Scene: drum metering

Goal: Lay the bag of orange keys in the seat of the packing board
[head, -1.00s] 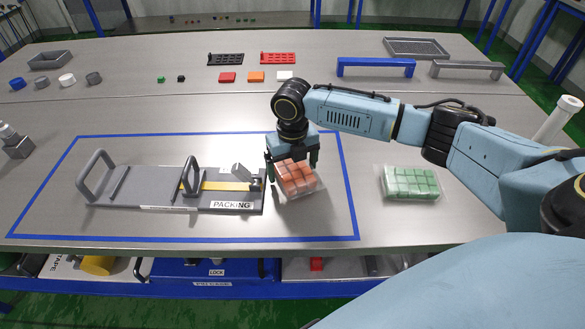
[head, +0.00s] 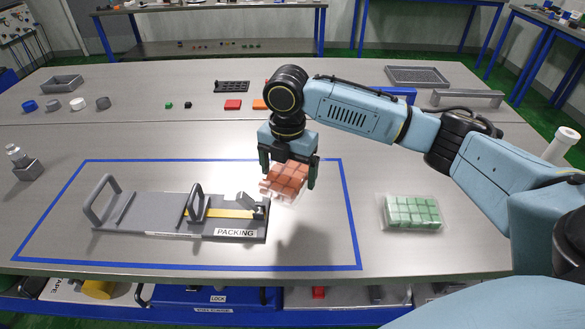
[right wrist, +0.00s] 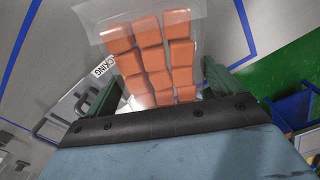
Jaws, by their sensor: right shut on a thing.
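The clear bag of orange keys (head: 287,181) hangs in my right gripper (head: 288,178), tilted, above the table just right of the packing board. In the right wrist view the bag (right wrist: 150,50) shows between the two green fingers of the gripper (right wrist: 160,85). The grey packing board (head: 140,216) lies inside the blue taped outline, with two upright handles, a yellow strip and a PACKING label at its right end. Which part is the seat I cannot tell for sure. My left gripper is not in view.
A bag of green keys (head: 412,211) lies on the table to the right. A metal block with a cylinder (head: 24,163) stands at the far left.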

